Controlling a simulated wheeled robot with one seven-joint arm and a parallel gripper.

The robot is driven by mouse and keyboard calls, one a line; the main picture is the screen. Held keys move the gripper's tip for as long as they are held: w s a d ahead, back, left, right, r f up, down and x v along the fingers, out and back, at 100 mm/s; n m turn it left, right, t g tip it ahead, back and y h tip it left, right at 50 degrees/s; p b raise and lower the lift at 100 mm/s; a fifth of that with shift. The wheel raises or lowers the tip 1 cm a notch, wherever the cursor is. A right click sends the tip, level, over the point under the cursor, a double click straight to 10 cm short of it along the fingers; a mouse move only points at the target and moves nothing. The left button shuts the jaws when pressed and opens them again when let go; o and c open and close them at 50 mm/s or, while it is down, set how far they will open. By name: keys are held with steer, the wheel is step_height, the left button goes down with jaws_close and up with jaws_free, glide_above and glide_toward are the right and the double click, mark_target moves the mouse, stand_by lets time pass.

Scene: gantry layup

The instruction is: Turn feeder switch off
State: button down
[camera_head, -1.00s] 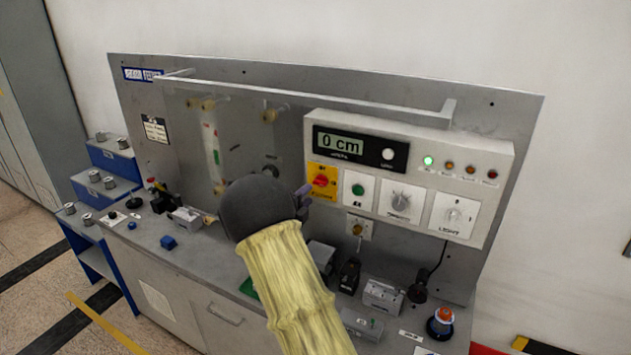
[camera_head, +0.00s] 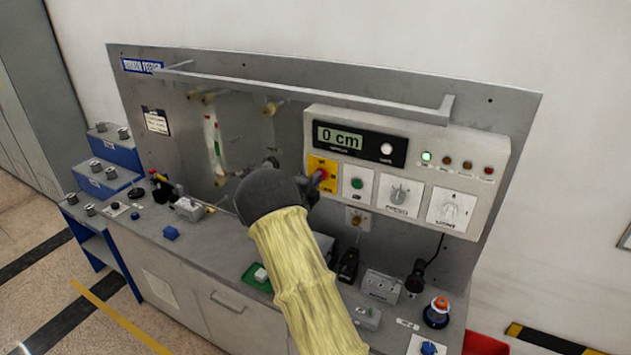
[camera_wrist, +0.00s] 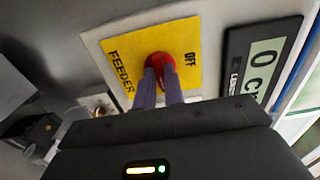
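The feeder switch is a red knob (camera_head: 321,174) on a yellow plate (camera_head: 316,161) at the left end of the light grey control box. In the wrist view the knob (camera_wrist: 160,64) sits mid-plate, with "FEEDER" and "OFF" printed on the plate (camera_wrist: 118,62). My gripper (camera_head: 313,190) is at the knob, coming from the lower left. In the wrist view its two purple fingers (camera_wrist: 159,74) are close together, with their tips over the knob and red showing between them. Whether they press on it is not clear. The fingers hide part of the knob.
A green button (camera_head: 357,184), two white dial plates (camera_head: 399,195) and a display (camera_head: 359,142) reading "0 cm" are near the switch. A horizontal rail (camera_head: 300,92) runs above the box. Small fixtures (camera_head: 381,286) stand on the bench below.

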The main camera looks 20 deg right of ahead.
steer(key=shift+f+n+b, duration=0.15)
steer(key=shift+n+b, duration=0.25)
steer(key=shift+b, duration=0.15)
steer(key=shift+n+b, duration=1.35)
steer(key=shift+n, duration=7.25)
steer(key=c, duration=1.5)
jaws_free()
steer(key=shift+a, duration=0.1)
